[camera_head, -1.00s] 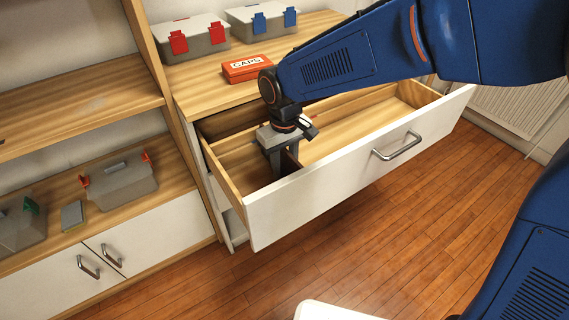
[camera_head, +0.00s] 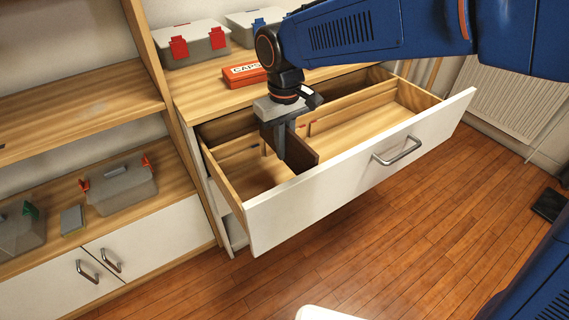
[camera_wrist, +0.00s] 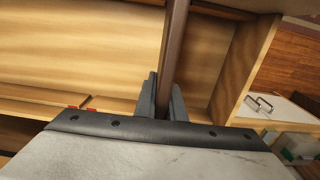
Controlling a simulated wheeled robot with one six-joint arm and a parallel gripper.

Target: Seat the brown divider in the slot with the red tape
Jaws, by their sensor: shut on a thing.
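My gripper (camera_head: 284,146) is shut on the brown divider (camera_head: 302,151), a dark thin panel. It holds the divider over the left part of the open drawer (camera_head: 330,186), its lower part below the top of the front wall. In the wrist view the divider (camera_wrist: 176,45) runs edge-on up the picture from between the fingers (camera_wrist: 162,100). Small red tape marks (camera_head: 312,123) show on the drawer's inner rear strip, right of the divider. Red marks also show in the wrist view (camera_wrist: 73,108), left of the fingers. The divider's lower edge and the slot beneath are hidden.
The white drawer front has a metal handle (camera_head: 398,149). A red CAPS box (camera_head: 244,74) and two clear boxes with red (camera_head: 190,45) and blue latches stand on the top behind. Shelves with more boxes (camera_head: 122,184) are at left. The drawer's right part is empty.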

